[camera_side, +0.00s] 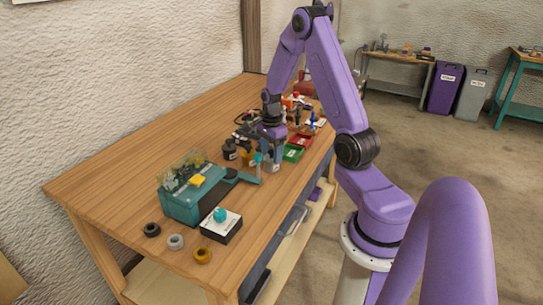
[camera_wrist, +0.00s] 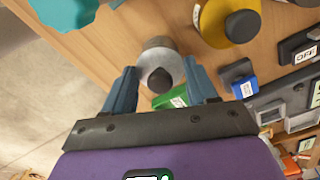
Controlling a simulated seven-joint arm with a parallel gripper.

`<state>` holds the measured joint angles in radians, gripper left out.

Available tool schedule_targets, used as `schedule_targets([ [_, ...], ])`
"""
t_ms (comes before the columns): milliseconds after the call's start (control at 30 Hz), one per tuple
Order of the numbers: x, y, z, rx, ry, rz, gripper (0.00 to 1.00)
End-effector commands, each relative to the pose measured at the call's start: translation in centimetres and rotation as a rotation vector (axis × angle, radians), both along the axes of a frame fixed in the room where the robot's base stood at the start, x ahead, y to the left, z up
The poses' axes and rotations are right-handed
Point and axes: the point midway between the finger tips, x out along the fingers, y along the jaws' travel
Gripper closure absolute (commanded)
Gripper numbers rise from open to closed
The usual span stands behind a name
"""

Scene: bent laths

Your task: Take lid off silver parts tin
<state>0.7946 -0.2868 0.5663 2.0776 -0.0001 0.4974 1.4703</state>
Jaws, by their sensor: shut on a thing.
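My gripper (camera_wrist: 160,66) points down over the bench, and its two blue-grey fingers stand on either side of a round silver tin top (camera_wrist: 158,57). A small dark knob (camera_wrist: 160,80) sits on the silver top. The fingers are shut on the silver lid. I cannot tell whether the lid is raised off the tin, since the body below is hidden. In the side view my gripper (camera_side: 271,156) is low over the bench near its right edge, and the tin cannot be made out clearly there.
A yellow round tin with a dark knob (camera_wrist: 243,27) stands beside the silver one. A teal machine (camera_side: 190,203) stands at the bench's near end. The bench's left part (camera_side: 150,140) is clear.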

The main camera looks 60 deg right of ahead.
Motion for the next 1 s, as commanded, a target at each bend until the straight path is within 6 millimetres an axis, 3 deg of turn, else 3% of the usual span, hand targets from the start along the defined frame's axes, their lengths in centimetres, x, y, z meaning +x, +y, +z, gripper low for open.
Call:
schedule_targets([
  [267, 0.1, 0.0, 1.2, -0.001, -0.003, 0.000, 0.71],
  [433, 0.0, 0.1, 3.5, -0.003, -0.004, 0.000, 0.71],
  [800, -4.1, 2.8, 9.1, -0.003, -0.005, -0.001, 0.71],
  [1000, -7.2, 4.8, 10.8, -0.003, -0.003, 0.000, 0.71],
])
